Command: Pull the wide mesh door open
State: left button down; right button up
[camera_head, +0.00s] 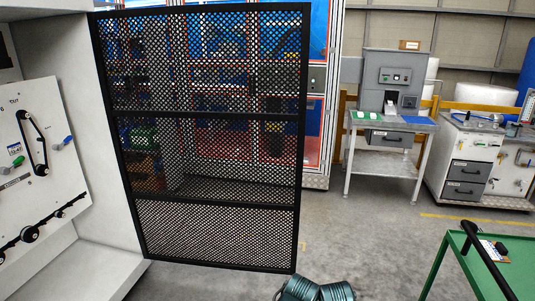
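The wide mesh door (215,117) has a black frame, two black cross bars and dark see-through mesh. It stands upright at the left of centre. Its left edge runs along the edge of the white housing (70,115), and its right edge (301,130) stands clear of anything I can see beside it. I cannot make out a handle on it. Neither of my grippers shows in the head view, and nothing is seen touching the door.
A white panel (40,170) with levers and a belt is at the left. Ribbed teal parts (318,290) show at the bottom edge. A green cart (460,262) with a black handle is at lower right. A grey workbench (385,122) stands behind. Grey floor (365,240) between is clear.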

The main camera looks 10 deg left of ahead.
aim_at(304, 8)
jog(key=i+u, duration=0.15)
jog(key=i, duration=0.25)
jog(key=i+z, duration=0.25)
jog(key=i, duration=0.35)
jog(key=i+z, duration=0.25)
jog(key=i, duration=0.3)
jog(key=i+j+z, duration=0.25)
jog(key=i, duration=0.35)
jog(key=i+l+u, duration=0.1)
jog(key=i, duration=0.55)
jog(key=i+l+u, duration=0.1)
jog(key=i, duration=0.5)
jog(key=i+l+u, duration=0.1)
jog(key=i, duration=0.55)
jog(key=i+j+u, duration=0.1)
jog(key=i+u, duration=0.4)
jog(key=i+l+u, duration=0.1)
jog(key=i+u, duration=0.4)
jog(key=i+l+u, duration=0.35)
jog(key=i+u, duration=0.15)
jog(key=i+j+u, duration=0.2)
jog(key=i+u, duration=0.6)
jog(key=u, duration=0.15)
jog(key=i+l+u, duration=0.1)
jog(key=i+u, duration=0.55)
jog(key=i, duration=1.05)
jog(key=i+u, duration=0.1)
jog(key=u, duration=2.8)
